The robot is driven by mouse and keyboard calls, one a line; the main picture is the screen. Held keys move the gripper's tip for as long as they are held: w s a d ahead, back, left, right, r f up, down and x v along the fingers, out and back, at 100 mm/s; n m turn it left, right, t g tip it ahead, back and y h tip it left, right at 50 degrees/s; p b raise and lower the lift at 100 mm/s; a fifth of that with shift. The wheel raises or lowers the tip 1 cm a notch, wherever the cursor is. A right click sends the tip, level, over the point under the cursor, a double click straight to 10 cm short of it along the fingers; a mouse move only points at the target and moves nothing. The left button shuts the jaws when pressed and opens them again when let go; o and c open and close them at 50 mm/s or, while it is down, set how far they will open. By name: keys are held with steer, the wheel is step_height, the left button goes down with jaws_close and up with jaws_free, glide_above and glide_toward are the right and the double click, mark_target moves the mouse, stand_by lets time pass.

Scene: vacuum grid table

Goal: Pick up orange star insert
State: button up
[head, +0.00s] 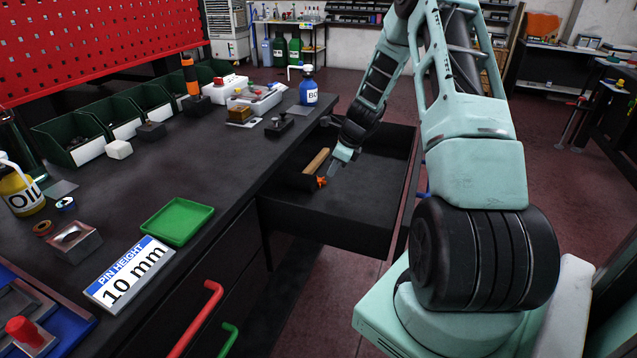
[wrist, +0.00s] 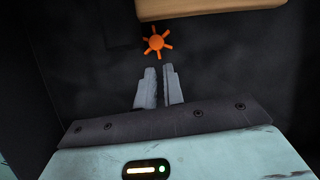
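The orange star insert (head: 321,182) lies in the open drawer, close to a wooden block. In the wrist view the orange star insert (wrist: 157,42) shows whole, with several short arms, just beyond my fingertips. My gripper (head: 336,168) reaches down into the drawer, just right of the star in the head view. In the wrist view my gripper (wrist: 159,70) has its two grey fingers close together with a narrow gap and nothing between them. The fingers appear apart from the star.
The wooden block (head: 317,161) lies behind the star, near the drawer's left side. The drawer's (head: 325,229) walls surround my gripper; its floor is free to the right. A green tray (head: 177,222) and a pin height sign (head: 130,273) are on the workbench.

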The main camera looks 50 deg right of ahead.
mark_target(326, 182)
steer(key=x, duration=0.4)
steer(key=shift+f, duration=0.3)
jaws_close()
